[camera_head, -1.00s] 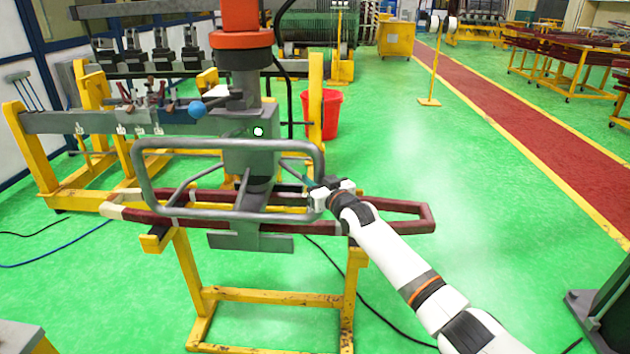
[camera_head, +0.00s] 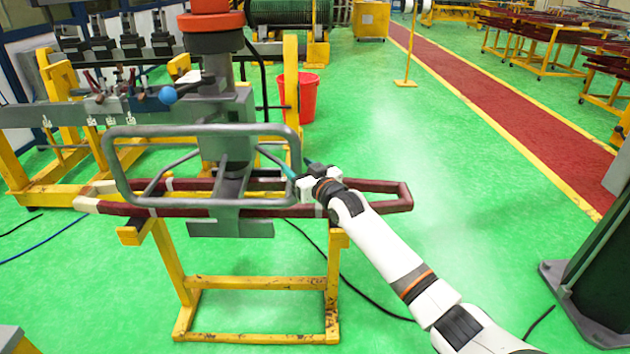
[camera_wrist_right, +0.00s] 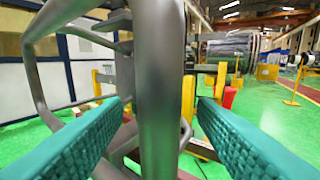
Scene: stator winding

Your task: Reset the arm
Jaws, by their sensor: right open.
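My right gripper (camera_head: 300,168) is at the right end of the grey tubular handle frame (camera_head: 200,131) of the machine in the head view. In the right wrist view its two green padded fingers (camera_wrist_right: 160,128) are wide apart. A grey upright tube (camera_wrist_right: 161,90) of the frame stands between them, with a visible gap on each side. The rest of my right arm runs down to the lower right. My left gripper is in neither view.
A dark red coil (camera_head: 380,200) lies below the handle on a yellow stand (camera_head: 260,283). A red bucket (camera_head: 309,98) stands behind. A dark green machine part (camera_head: 600,270) stands at the right edge. Green floor between is clear apart from a black cable.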

